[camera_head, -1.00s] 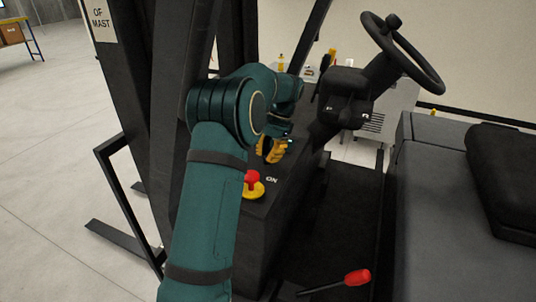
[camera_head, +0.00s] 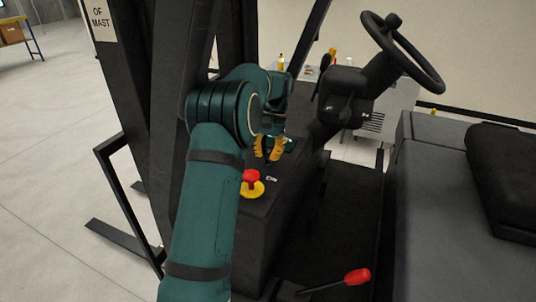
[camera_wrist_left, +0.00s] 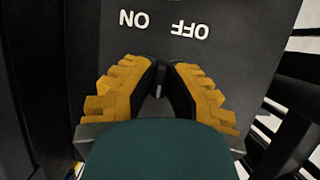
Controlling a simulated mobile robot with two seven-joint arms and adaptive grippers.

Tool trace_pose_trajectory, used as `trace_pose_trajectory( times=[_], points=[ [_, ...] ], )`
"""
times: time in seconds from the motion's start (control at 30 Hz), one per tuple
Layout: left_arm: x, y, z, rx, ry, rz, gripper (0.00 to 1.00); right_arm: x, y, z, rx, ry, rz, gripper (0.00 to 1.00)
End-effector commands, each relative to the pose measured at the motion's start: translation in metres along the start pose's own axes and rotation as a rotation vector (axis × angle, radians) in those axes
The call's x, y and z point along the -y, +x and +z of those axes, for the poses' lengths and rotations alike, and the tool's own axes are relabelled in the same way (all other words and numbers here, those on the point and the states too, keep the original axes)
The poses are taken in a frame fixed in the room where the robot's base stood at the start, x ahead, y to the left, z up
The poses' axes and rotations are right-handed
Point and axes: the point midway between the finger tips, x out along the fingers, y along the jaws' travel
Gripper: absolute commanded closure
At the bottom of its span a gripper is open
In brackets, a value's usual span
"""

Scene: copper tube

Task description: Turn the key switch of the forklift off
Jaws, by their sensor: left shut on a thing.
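My left gripper (camera_head: 268,155), with yellow fingers, reaches down to the forklift's black console panel (camera_head: 285,180). In the left wrist view its two fingers (camera_wrist_left: 158,74) close in from both sides on the small dark key switch (camera_wrist_left: 158,91). Only a sliver of the key shows between the dark finger pads. The white ON label (camera_wrist_left: 134,18) and OFF label (camera_wrist_left: 190,30) are on the panel beyond the fingertips, upside down in that view. In the head view the key is too small and dark to make out its angle. My right gripper is not in view.
A red mushroom button on a yellow base (camera_head: 252,189) sits close beside my left forearm. The steering wheel (camera_head: 418,62) and its column rise behind to the right. A red-knobbed lever (camera_head: 356,277) is low in front. The dark mast (camera_head: 165,120) stands close on the left.

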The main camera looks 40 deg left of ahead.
Motion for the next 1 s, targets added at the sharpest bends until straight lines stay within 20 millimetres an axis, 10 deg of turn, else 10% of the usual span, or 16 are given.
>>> trace_pose_trajectory(
  times=[0.2,0.23,0.3,0.67,1.0],
  points=[
    [0.0,0.002,0.0,0.003,0.0,0.0,1.0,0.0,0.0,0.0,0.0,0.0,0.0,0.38],
    [0.0,0.002,0.0,0.003,0.001,0.0,0.76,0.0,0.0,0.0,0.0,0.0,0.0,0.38],
    [0.0,0.002,0.0,0.003,0.001,0.0,0.58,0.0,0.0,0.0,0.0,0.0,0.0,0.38],
    [0.0,-0.003,-0.001,-0.001,0.001,-0.001,0.58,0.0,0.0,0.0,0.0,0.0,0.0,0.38],
    [0.0,-0.046,-0.001,-0.001,0.001,-0.001,0.58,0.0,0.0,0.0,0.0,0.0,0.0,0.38]
  ],
)
